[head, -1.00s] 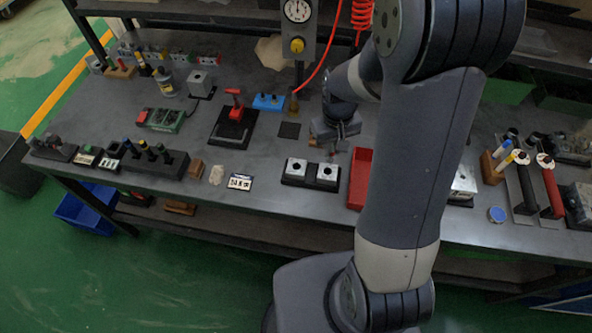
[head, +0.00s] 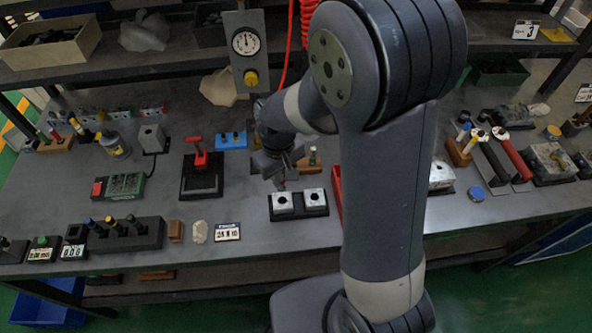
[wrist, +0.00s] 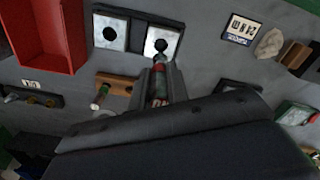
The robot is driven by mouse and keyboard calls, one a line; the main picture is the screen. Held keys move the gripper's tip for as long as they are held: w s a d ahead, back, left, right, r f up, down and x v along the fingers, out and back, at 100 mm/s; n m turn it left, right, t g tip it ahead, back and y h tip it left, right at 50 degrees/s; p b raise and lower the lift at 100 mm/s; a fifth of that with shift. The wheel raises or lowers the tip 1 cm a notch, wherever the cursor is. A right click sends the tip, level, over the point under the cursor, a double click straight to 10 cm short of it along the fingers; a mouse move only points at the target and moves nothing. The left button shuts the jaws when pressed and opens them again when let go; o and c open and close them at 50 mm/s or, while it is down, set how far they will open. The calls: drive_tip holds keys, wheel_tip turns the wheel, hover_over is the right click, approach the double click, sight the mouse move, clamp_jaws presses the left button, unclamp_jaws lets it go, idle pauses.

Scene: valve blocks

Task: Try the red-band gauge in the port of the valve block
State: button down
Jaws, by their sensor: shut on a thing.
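The valve block (head: 299,213) is a dark base with two silver blocks, each with a dark round port on top. It also shows at the top of the wrist view (wrist: 131,33). My gripper (head: 279,172) is above the left silver block (head: 282,203) in the head view. In the wrist view my gripper (wrist: 160,78) is shut on the red-band gauge (wrist: 160,88), whose red band shows between the fingers. The gauge's narrow end points at the port of the right-hand block in that view. I cannot tell whether it touches or enters the port.
A wooden stand (wrist: 118,82) with a green-ended piece lies beside the gripper. A red tray (wrist: 48,35) is close to the valve block. A number card (head: 227,232) and a pale stone (head: 199,232) lie left of it. A red-handled fixture (head: 201,177) stands further left.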

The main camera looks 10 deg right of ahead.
sight(282, 187)
drive_tip(key=shift+f+b, duration=2.15)
drive_tip(key=shift+f, duration=0.6)
drive_tip(key=shift+f+b, duration=0.8)
drive_tip(key=shift+f, duration=0.1)
idle(1.0)
drive_tip(key=shift+r, duration=0.15)
idle(1.0)
drive_tip(key=shift+r+p, duration=2.25)
drive_tip(key=shift+r, duration=0.65)
